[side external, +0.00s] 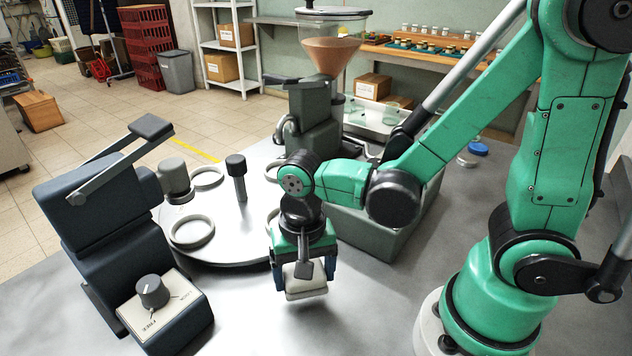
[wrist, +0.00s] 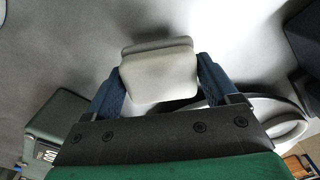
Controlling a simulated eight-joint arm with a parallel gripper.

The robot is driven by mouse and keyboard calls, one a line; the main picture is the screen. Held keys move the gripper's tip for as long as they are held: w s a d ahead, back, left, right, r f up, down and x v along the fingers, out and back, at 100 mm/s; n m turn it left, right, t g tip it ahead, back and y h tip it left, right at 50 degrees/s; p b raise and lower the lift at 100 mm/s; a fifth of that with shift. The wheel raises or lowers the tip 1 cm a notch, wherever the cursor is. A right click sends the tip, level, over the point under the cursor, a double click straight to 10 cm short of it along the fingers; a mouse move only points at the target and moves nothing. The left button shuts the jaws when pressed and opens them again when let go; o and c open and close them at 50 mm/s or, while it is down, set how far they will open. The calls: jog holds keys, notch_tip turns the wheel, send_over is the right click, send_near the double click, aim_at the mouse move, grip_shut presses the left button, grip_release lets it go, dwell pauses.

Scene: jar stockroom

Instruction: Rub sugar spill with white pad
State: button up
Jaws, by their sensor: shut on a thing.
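My gripper (side external: 304,268) is shut on the white pad (side external: 306,288), low over the front of the grey metal table (side external: 250,325). The pad is off-white and blocky, with a handle part between the jaws. In the wrist view, the pad (wrist: 160,78) sits between the two blue fingers of my gripper (wrist: 162,72). A soft shadow lies under the pad; it looks a little above the table. I cannot pick out the sugar spill: pale bright patches on the table may be glare or sugar.
A round turntable (side external: 225,245) with grey rings stands behind left of my gripper. A dark blue machine with a dial (side external: 152,290) stands at the left. A blue lid (side external: 478,149) lies farther back. The front table is clear.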

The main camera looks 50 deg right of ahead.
jog(key=shift+r, duration=2.6)
jog(key=shift+f, duration=0.15)
jog(key=shift+f, duration=3.1)
jog(key=shift+w+d+f, duration=0.2)
jog(key=shift+f, duration=0.6)
jog(key=shift+d, duration=3.65)
jog(key=shift+a, duration=3.95)
jog(key=shift+s+d+r, duration=0.1)
jog(key=shift+s+r, duration=0.05)
jog(key=shift+r, duration=0.4)
jog(key=shift+s+r, duration=0.1)
jog(key=shift+r, duration=3.45)
